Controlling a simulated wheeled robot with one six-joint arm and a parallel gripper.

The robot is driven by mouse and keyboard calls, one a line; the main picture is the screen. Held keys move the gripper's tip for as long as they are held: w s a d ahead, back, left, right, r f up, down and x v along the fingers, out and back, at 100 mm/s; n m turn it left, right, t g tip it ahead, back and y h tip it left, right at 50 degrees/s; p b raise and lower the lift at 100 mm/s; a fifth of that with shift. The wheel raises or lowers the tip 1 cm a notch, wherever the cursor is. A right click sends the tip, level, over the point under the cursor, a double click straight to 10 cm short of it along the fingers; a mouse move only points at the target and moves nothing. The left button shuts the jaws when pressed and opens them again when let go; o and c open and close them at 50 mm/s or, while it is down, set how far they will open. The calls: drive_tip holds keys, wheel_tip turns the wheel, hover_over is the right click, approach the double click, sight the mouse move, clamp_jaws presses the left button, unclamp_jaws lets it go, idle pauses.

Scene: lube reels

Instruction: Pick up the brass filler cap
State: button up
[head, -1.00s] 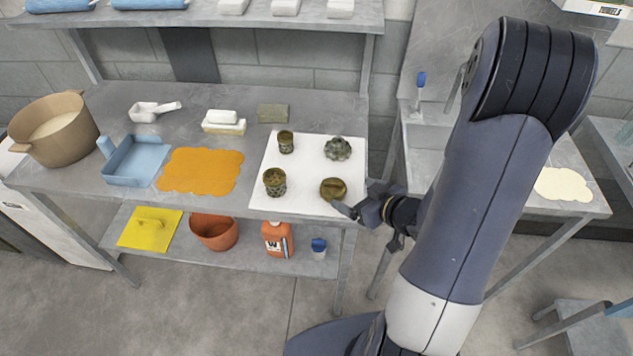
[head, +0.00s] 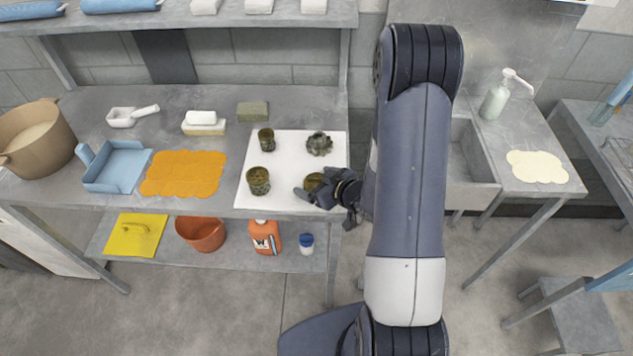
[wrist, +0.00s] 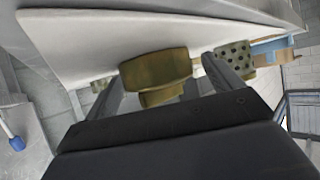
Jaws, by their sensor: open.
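The brass filler cap (head: 313,181) sits at the front right of a white mat (head: 285,200) on the metal table. It is a round, dull brass piece, partly hidden by my gripper (head: 314,194) in the head view. In the wrist view the cap (wrist: 155,70), with a wide disc and a narrower stepped part, shows between the two fingers of my gripper (wrist: 165,82). The fingers are open, one on each side of it. I cannot tell whether either finger touches it.
Also on the mat are a front brass cup (head: 258,181), a smaller back cup (head: 266,139) and a lobed dark piece (head: 319,144). An orange cloth (head: 184,174) and blue dustpan (head: 117,167) lie left. A sink (head: 470,165) is to the right.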

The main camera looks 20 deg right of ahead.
drive_tip(key=shift+c, duration=0.4)
drive_tip(key=c, duration=1.2)
